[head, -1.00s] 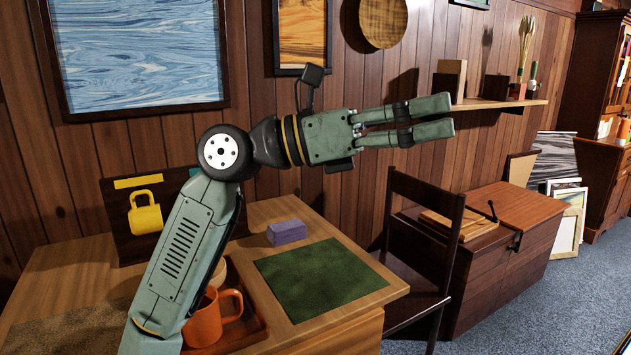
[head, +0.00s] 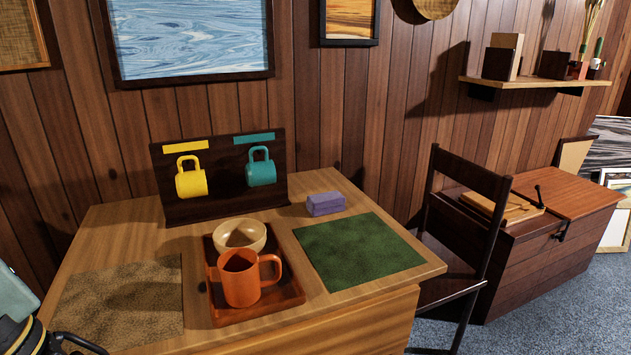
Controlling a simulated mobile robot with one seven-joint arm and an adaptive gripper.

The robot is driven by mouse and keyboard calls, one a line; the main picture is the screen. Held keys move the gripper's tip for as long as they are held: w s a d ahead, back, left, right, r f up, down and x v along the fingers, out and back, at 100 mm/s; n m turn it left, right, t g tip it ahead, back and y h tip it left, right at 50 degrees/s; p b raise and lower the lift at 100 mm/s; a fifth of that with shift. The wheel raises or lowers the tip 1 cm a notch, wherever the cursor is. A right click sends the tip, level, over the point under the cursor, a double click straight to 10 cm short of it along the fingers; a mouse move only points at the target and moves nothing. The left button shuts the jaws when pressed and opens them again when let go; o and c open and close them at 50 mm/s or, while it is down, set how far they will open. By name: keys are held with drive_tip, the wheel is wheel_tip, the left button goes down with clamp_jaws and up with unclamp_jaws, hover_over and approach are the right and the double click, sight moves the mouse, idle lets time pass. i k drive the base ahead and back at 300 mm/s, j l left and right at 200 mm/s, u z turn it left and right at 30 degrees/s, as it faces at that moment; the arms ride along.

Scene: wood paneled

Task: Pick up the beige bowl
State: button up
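The beige bowl (head: 240,234) sits on a dark red-brown tray (head: 287,294) on the wooden desk, toward the tray's back. An orange mug (head: 243,278) stands on the same tray in front of the bowl and hides part of its front. My gripper (head: 72,343) shows only in part at the lower left corner, left of the desk and well apart from the bowl. Its fingers are mostly cut off by the picture edge, so its opening cannot be judged.
A dark rack (head: 221,178) with a yellow mug (head: 190,178) and a teal mug (head: 261,168) stands behind the tray. A purple block (head: 325,204) and a green mat (head: 358,252) lie to the right. A brown mat (head: 121,303) lies left. A dark chair (head: 466,219) stands at the right.

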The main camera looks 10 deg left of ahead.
sight(250, 233)
drive_tip(key=i+l, duration=0.15)
drive_tip(key=l, duration=0.15)
drive_tip(key=i+l, duration=0.15)
drive_tip(key=l, duration=0.15)
drive_tip(key=i+l, duration=0.15)
drive_tip(key=l, duration=0.2)
drive_tip(key=i+l, duration=0.1)
drive_tip(key=l, duration=0.2)
drive_tip(key=l+u, duration=0.15)
drive_tip(key=u, duration=0.2)
drive_tip(key=i+l+u, duration=0.1)
drive_tip(key=u, duration=0.3)
drive_tip(key=l+u, duration=0.35)
drive_tip(key=j+u, duration=0.1)
drive_tip(key=u, duration=0.9)
drive_tip(key=i+l, duration=0.35)
drive_tip(key=i, duration=0.15)
